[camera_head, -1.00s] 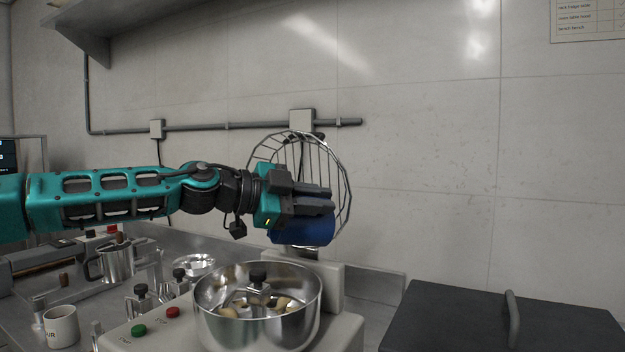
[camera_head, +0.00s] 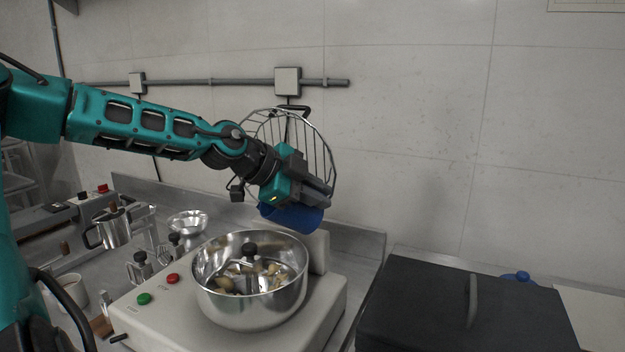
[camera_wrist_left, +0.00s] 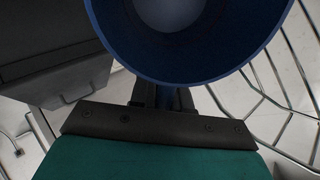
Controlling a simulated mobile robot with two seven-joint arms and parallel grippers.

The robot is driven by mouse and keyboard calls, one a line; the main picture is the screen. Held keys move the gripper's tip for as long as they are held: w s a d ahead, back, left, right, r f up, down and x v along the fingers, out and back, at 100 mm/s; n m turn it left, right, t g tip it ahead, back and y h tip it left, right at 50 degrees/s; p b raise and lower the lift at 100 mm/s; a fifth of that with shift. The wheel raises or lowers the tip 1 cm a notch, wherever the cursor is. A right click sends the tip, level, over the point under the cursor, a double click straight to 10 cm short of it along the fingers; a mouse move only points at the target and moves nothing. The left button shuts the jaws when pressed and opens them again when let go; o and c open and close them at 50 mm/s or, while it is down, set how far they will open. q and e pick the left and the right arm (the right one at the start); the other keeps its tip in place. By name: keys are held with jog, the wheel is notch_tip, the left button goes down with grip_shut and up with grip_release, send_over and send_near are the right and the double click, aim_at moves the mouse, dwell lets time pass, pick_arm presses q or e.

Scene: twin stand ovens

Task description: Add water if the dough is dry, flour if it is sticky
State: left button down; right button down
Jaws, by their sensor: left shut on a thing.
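My left gripper (camera_head: 318,196) is shut on a blue cup (camera_head: 291,216), held tilted above the back right of the steel mixer bowl (camera_head: 250,310). In the left wrist view the cup's round blue rim and inside (camera_wrist_left: 190,62) show, with a pale grey patch within; I cannot tell whether that is its bottom or its contents. Pale, lumpy dough pieces (camera_head: 228,284) lie around the dark-topped centre post in the bowl. Whether they are dry or sticky is unclear. No stream from the cup is visible. My right gripper is not in view.
A wire guard (camera_head: 322,165) stands raised behind the cup. The mixer base has green (camera_head: 144,298) and red (camera_head: 172,279) buttons. A steel jug (camera_head: 115,230), small steel bowl (camera_head: 188,222) and white mug (camera_head: 73,290) are at left. A dark lidded box (camera_head: 420,310) is at right.

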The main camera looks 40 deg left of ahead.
pick_arm(q)
jog(key=shift+r+g+p, duration=0.15)
jog(key=shift+g+p, duration=0.35)
jog(key=shift+p, duration=0.3)
jog(key=shift+w+d+f+g+y+p, duration=0.1)
jog(key=shift+w+g+y+p, duration=0.15)
jog(key=shift+g+p, duration=0.25)
jog(key=shift+w+d+f+g+y+p, duration=0.1)
jog(key=shift+g+y+p, duration=0.15)
jog(key=shift+g+p, duration=0.25)
jog(key=shift+w+f+g+b, duration=0.1)
jog(key=shift+f+g+b, duration=0.2)
jog(key=shift+g, duration=0.1)
jog(key=shift+w+g+y, duration=0.15)
jog(key=shift+g+y, duration=0.45)
jog(key=shift+g, duration=0.2)
jog(key=g, duration=0.1)
jog(key=g+y, duration=0.1)
jog(key=shift+s+r+g, duration=0.2)
jog(key=shift+s+g, duration=0.1)
jog(key=shift+s+a+r+g+y, duration=0.1)
jog(key=shift+s+g+y, duration=0.1)
jog(key=shift+g, duration=0.4)
jog(key=shift+s+a+r+g+y, duration=0.1)
jog(key=shift+g+y, duration=0.1)
jog(key=shift+g, duration=0.4)
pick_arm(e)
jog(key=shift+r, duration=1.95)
